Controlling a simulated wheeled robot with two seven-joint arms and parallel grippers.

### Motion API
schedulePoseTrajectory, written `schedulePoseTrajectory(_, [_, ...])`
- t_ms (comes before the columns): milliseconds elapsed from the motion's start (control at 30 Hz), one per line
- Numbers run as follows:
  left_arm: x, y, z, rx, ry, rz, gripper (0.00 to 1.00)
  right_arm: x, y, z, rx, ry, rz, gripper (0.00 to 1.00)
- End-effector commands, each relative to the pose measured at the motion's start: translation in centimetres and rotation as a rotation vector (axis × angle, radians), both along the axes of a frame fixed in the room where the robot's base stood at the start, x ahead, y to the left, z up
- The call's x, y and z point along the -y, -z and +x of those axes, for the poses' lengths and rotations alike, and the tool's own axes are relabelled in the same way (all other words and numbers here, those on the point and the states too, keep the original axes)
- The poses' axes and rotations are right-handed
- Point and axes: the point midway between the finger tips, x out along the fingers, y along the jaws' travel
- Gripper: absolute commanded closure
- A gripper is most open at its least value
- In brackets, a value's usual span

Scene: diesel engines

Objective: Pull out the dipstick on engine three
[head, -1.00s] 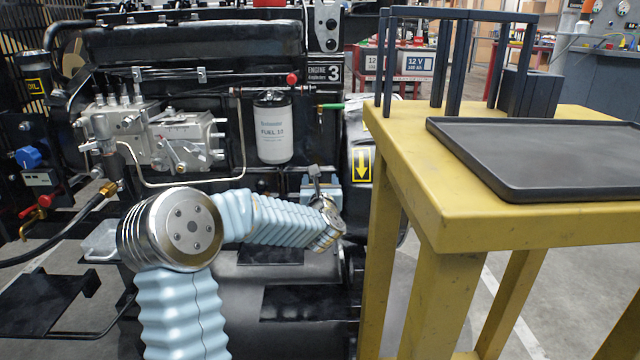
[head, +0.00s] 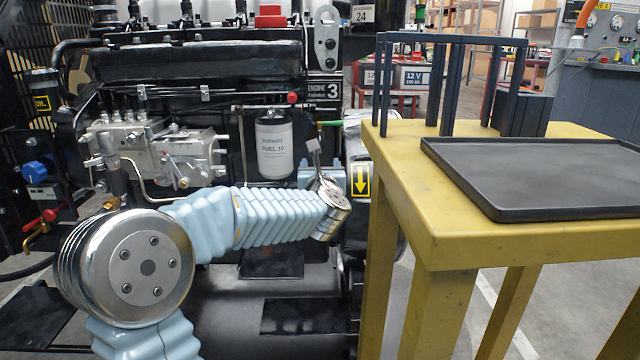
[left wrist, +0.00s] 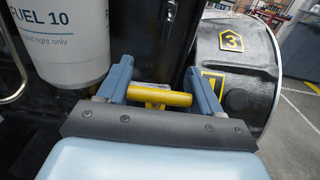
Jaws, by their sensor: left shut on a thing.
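Engine three (head: 200,60) fills the left half of the head view, with a "3" plate (head: 324,91) on its upper right. My left gripper (head: 322,171) is at the engine's lower right, just right of and below the white fuel filter (head: 273,150). In the left wrist view my left gripper (left wrist: 158,85) has its two blue fingers on either side of a yellow bar, the dipstick's handle (left wrist: 160,97), and is shut on it. The rest of the dipstick is hidden, and the head view does not show the handle clearly. My right gripper is not in view.
A yellow table (head: 440,215) stands close to the right of my left gripper, with a black tray (head: 560,175) and a dark rack (head: 450,85) on it. A black drum-shaped part (left wrist: 240,65) marked 3 is right of the gripper in the wrist view.

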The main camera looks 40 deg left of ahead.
Motion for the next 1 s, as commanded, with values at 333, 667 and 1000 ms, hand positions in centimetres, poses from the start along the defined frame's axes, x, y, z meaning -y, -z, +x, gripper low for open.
schedulePoseTrajectory(333, [1.7,-4.7,-2.0,0.002,0.001,0.001,0.9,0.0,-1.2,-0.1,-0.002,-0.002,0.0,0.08])
schedulePoseTrajectory(667, [1.8,-4.9,-2.2,-0.001,-0.001,0.002,0.9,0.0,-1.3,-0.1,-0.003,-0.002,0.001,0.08])
schedulePoseTrajectory(1000, [1.8,-4.9,-2.1,-0.001,-0.001,0.001,0.1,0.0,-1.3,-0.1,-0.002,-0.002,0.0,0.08])
